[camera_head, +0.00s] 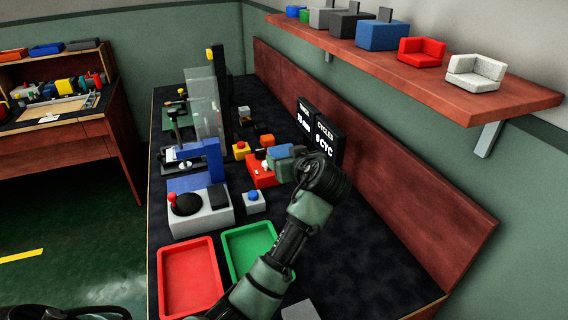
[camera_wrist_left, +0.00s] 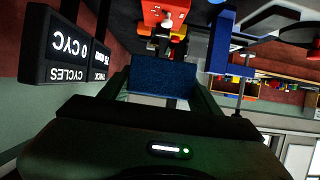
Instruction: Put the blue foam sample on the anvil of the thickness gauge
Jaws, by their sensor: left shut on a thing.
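My left gripper (camera_head: 280,153) is shut on the blue foam sample (camera_head: 277,152) and holds it above the bench. In the left wrist view the sample (camera_wrist_left: 163,77) is a flat blue block between the two fingers (camera_wrist_left: 162,90). The frame (camera_wrist_left: 221,45) also shows in the wrist view. My right gripper is not in view.
Two displays (camera_head: 324,137) stand behind the gripper; one reads 0 CYC. A red box (camera_head: 262,171) is just below the gripper, with a blue button box (camera_head: 253,202) nearer. A red tray (camera_head: 190,275) and green tray (camera_head: 250,246) are in front. A clear panel (camera_head: 203,100) stands farther back.

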